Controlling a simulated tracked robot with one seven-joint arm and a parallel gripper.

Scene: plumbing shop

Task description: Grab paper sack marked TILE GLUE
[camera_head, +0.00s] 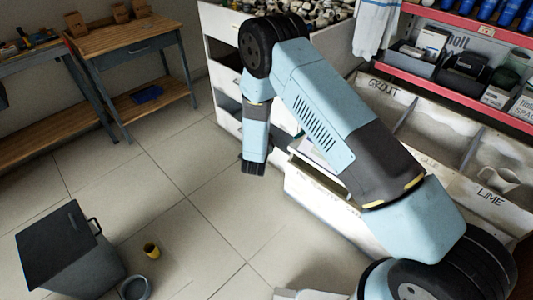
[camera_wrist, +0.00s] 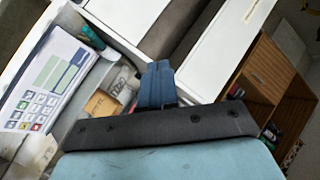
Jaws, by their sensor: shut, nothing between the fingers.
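No label reading TILE GLUE is legible in either view, so I cannot identify the sack. My gripper (camera_head: 253,169) hangs pointing down beside the white drawer unit. In the wrist view its blue fingers (camera_wrist: 158,84) are together with nothing between them. Left of the fingers is a white printed item (camera_wrist: 50,85) with blue and green bands and a grid of small icons. I cannot tell whether it is a sack or a sheet. A small brown box (camera_wrist: 101,103) lies between it and the fingers. My arm hides part of the bins in the head view.
White bins lettered GROUT (camera_head: 384,88) and LIME (camera_head: 492,197) stand at right below red shelving (camera_head: 440,90). A wooden workbench (camera_head: 125,38) carries brown objects at upper left.

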